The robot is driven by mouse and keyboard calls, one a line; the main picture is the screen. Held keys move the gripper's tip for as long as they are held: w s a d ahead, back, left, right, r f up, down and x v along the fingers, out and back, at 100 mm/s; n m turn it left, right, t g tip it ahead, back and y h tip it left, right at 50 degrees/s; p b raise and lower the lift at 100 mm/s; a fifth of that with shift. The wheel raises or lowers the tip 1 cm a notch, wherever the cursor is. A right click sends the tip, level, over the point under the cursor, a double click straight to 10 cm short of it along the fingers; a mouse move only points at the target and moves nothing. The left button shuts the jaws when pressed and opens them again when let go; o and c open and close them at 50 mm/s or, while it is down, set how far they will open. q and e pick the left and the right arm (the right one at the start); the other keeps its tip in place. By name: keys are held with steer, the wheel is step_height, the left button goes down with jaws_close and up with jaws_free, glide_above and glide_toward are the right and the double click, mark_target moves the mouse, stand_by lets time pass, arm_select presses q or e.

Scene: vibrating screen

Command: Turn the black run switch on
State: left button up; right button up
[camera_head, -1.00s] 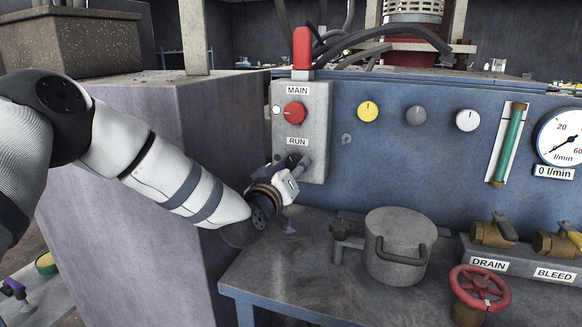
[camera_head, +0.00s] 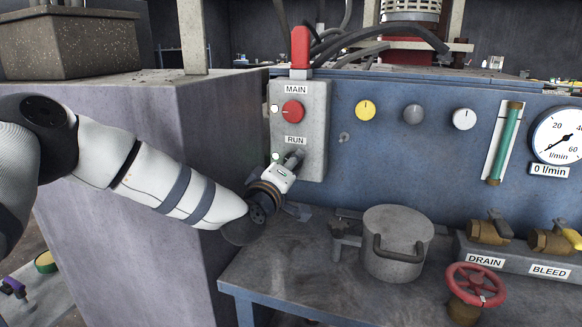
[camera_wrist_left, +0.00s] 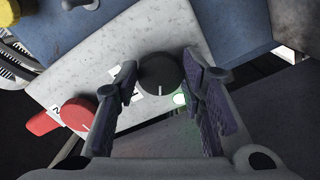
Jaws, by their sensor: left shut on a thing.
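The black run switch (camera_wrist_left: 160,74) is a round knob with a white mark on the grey panel (camera_head: 314,130), under the RUN label (camera_head: 295,140). In the wrist view it sits between the two fingers of my left gripper (camera_wrist_left: 161,70), which is shut on it. In the head view my left gripper (camera_head: 291,162) is against the lower part of the panel and hides most of the knob. A small lamp (camera_head: 275,156) beside the switch glows pale green-white; it also shows in the wrist view (camera_wrist_left: 180,99). My right gripper is not in view.
The red MAIN knob (camera_head: 292,111) is just above, with a lit white lamp (camera_head: 274,108) beside it. The flow gauge (camera_head: 560,137) reads near zero.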

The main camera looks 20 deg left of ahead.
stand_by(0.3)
arm_select(q)
steer(key=o, duration=1.1)
steer(key=shift+o, duration=0.2)
steer(key=s, duration=1.2)
steer(key=shift+a, duration=0.15)
steer(key=shift+f, duration=0.1)
